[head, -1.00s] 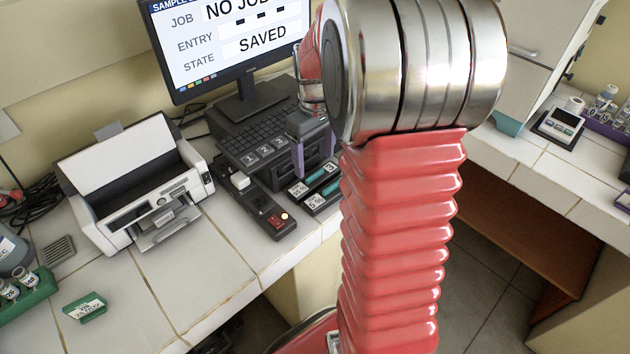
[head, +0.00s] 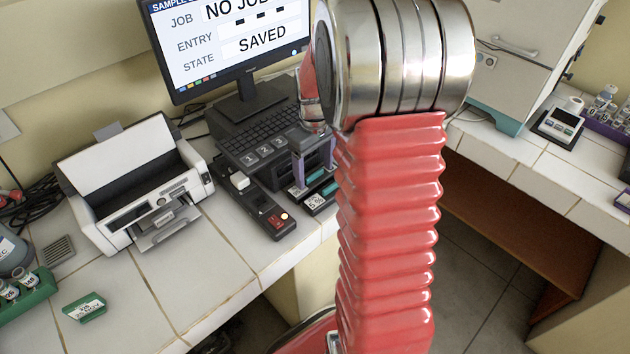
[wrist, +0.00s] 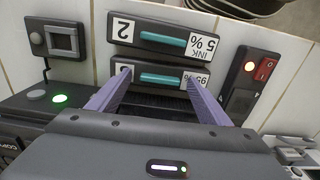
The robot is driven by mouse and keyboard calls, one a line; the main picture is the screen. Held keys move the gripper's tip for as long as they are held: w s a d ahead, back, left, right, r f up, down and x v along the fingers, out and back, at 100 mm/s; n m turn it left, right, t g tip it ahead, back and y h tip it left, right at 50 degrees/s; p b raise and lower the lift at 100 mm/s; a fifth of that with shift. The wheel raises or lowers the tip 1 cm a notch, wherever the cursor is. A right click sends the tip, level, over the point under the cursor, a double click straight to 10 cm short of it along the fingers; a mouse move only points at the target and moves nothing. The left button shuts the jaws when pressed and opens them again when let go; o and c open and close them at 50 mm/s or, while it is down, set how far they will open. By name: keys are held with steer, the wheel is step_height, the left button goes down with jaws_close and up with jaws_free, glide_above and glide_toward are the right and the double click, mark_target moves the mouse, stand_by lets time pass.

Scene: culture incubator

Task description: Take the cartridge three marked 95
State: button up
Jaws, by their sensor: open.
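The cartridge marked 95 % (wrist: 145,80) is the dark front panel nearer my gripper in the wrist view, with a teal handle. Its number mark is hidden there by a finger. In the head view its teal handle (head: 317,176) shows beside my fingers. My gripper (wrist: 158,76) is open; its two purple fingers reach to either end of the teal handle, with nothing clearly held between them. I cannot tell whether they touch the panel. In the head view my gripper (head: 312,168) is partly hidden by my arm.
A second cartridge (wrist: 165,41), marked 2 and INK 5 %, sits parallel beside it. A control strip with a red switch (wrist: 265,69) and lit orange lamp is close by. A white printer (head: 135,185) and a monitor (head: 225,40) stand on the counter.

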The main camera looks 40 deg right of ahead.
mark_target(314, 174)
steer(key=shift+c, duration=0.5)
steer(key=c, duration=1.3)
steer(key=shift+r, duration=0.15)
step_height(314, 174, up, 10)
steer(key=shift+f, duration=0.1)
